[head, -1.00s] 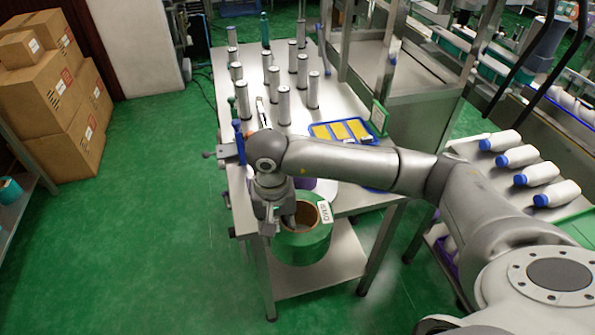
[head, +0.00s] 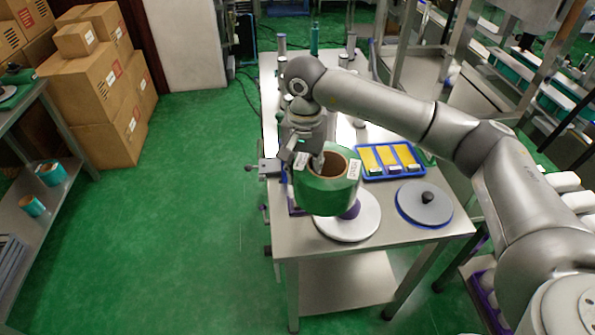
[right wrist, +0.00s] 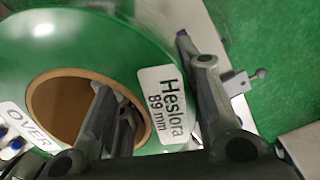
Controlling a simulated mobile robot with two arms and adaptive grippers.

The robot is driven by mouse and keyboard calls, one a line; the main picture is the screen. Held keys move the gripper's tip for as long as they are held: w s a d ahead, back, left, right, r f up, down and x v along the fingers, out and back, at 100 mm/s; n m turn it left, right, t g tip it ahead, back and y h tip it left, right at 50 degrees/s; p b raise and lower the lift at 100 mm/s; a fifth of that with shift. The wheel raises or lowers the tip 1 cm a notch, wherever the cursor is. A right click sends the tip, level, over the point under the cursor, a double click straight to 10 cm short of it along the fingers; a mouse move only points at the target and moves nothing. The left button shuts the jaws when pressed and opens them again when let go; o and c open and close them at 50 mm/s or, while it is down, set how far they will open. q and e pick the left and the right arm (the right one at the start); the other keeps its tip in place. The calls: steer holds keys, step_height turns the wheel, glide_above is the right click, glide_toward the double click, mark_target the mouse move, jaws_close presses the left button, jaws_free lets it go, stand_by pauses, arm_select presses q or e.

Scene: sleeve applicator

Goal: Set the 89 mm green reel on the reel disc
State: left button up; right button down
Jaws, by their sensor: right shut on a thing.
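The green reel (head: 325,197) has a brown core, and a white label in the right wrist view reads "Heslora 89 mm" on the reel (right wrist: 75,45). My right gripper (head: 313,165) is shut on the reel's wall, with one finger inside the core and one outside; the grip also shows in the right wrist view (right wrist: 155,90). The white reel disc (head: 350,228) with a purple hub (head: 351,210) lies on the steel table. The reel is above it, slightly left in the head view, and hides part of it. My left gripper is not in view.
A grey round plate with a black knob (head: 425,204) lies right of the disc. A blue tray with yellow compartments (head: 390,160) is behind. Several grey cylinders (head: 282,45) stand at the table's back. The steel table (head: 390,238) has a bare front edge.

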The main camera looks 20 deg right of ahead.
mark_target(329, 175)
steer(key=d+f+p, duration=0.1)
steer(key=d+f, duration=0.1)
steer(key=w+d+f+p, duration=0.1)
steer(key=d+f, duration=0.1)
steer(key=d, duration=0.1)
steer(key=w+d+f, duration=0.1)
steer(key=d+f, duration=0.1)
steer(key=shift+d+p, duration=0.15)
steer(key=shift+p, duration=0.25)
steer(key=shift+d+f, duration=0.5)
steer(key=shift+f, duration=0.05)
step_height(329, 175, down, 3)
steer(key=shift+d+r+p, duration=0.15)
steer(key=shift+p, duration=1.05)
steer(key=shift+w+f, duration=0.1)
steer(key=shift+f, duration=0.25)
